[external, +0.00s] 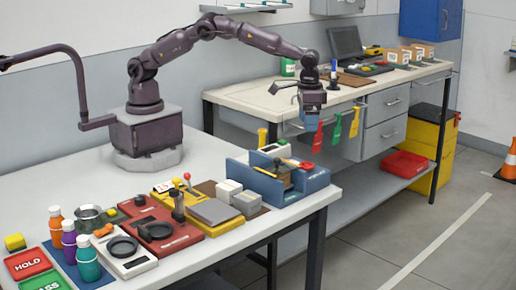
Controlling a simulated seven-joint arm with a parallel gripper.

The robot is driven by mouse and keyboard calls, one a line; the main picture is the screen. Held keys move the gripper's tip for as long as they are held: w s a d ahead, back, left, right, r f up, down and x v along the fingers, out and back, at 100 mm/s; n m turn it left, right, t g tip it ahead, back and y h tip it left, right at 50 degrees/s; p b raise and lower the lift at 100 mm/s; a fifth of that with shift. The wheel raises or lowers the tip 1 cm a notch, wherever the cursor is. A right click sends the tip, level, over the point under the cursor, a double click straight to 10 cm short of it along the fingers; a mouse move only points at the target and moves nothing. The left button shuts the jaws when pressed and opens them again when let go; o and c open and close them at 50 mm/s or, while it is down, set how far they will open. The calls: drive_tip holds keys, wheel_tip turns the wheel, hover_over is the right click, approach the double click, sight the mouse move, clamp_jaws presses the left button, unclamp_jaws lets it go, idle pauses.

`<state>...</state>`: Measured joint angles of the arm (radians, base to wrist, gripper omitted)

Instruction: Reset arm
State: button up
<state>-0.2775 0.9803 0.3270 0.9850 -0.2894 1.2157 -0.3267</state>
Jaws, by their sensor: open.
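My arm rises from its base on the white table and reaches to the right in the external view. My gripper (311,118) hangs at the arm's end, pointing down, above the gap between the front table and the rear bench. It is open, and I see nothing held in it. It is apart from the blue tray box (305,183) below it. Colored tags hang close behind it: a red tag (318,138), a green tag (337,130) and a yellow tag (355,122). The fingertips are small and hard to make out.
The front table holds bottles (88,258), a red HOLD plate (29,263), a scale (122,248) and grey blocks (228,190). The rear bench (260,92) carries a laptop (346,42) and small boxes (398,56). A red bin (404,164) sits below. The table's back left is clear.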

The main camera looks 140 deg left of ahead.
drive_tip(key=s+d+r+m+t, duration=0.2)
drive_tip(key=s+d+r, duration=0.3)
drive_tip(key=s, duration=0.5)
drive_tip(key=s+d+r+m+t, duration=0.1)
drive_tip(key=s+d+r+m, duration=0.3)
drive_tip(key=s+d, duration=0.6)
drive_tip(key=s+d+r+m+t, duration=0.2)
drive_tip(key=s+d+r+m, duration=0.2)
drive_tip(key=s+d+r, duration=0.3)
drive_tip(key=s+d, duration=0.1)
drive_tip(key=s, duration=0.2)
drive_tip(key=shift+s+r+t, duration=0.2)
drive_tip(key=shift+r+t, duration=0.1)
drive_tip(key=shift+a, duration=0.1)
idle(0.7)
